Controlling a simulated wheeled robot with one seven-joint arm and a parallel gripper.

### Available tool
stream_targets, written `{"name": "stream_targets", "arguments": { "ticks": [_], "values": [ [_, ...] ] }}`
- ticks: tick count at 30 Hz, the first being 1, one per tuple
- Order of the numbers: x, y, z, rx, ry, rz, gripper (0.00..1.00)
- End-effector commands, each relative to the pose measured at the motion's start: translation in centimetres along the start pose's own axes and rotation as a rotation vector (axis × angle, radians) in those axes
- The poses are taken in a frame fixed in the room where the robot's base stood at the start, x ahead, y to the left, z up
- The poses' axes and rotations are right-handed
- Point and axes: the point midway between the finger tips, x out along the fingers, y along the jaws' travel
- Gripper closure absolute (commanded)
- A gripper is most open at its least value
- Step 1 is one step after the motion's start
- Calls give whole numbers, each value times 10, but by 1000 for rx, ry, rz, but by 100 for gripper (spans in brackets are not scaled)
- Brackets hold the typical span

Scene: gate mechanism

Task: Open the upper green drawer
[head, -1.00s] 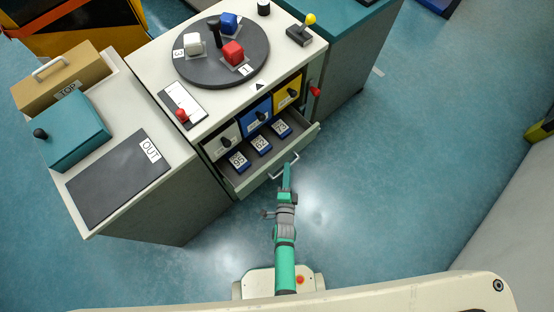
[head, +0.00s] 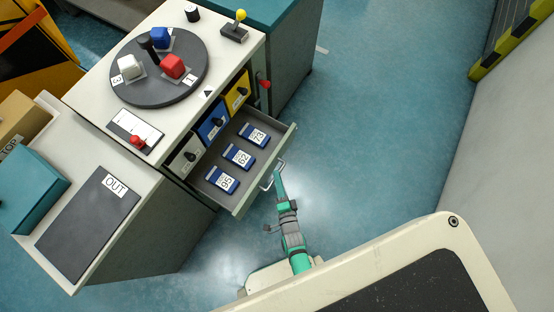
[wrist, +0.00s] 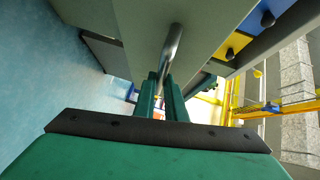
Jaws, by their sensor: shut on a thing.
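The drawer with a pale grey-green front (head: 262,175) stands well out of the white cabinet, below a row of small white, blue and yellow fronts. Several blue cards numbered 95, 62 and 73 lie in it. Its metal bar handle (head: 266,180) is on the front, and shows close up in the wrist view (wrist: 172,48). My gripper (head: 279,172) is at the handle, its green fingers (wrist: 163,92) shut on the bar. The fingertips partly hide the bar. No second drawer below is visible in the head view.
A turntable (head: 135,90) with white, blue and red blocks is on the cabinet top. A red-knobbed lever (head: 137,141) and a yellow-knobbed joystick (head: 238,20) are nearby. A side counter with a black OUT mat (head: 80,225) adjoins. Blue floor (head: 365,150) right of the drawer is clear.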

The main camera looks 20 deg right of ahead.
Motion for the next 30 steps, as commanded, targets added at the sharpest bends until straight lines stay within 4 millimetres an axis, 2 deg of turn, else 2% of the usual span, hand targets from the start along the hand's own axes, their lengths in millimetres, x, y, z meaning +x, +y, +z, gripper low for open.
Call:
{"name": "stream_targets", "arguments": {
  "ticks": [1, 3, 14, 17, 30],
  "values": [
    [0, 0, 2, 0, -3, 1, 85],
    [0, 0, 2, 0, -3, 1, 71],
    [-4, 1, 0, -1, -1, 1, 71],
    [-14, 1, 0, -1, -1, 2, 71],
    [-91, 1, 0, 0, -2, 3, 71]
  ]
}}
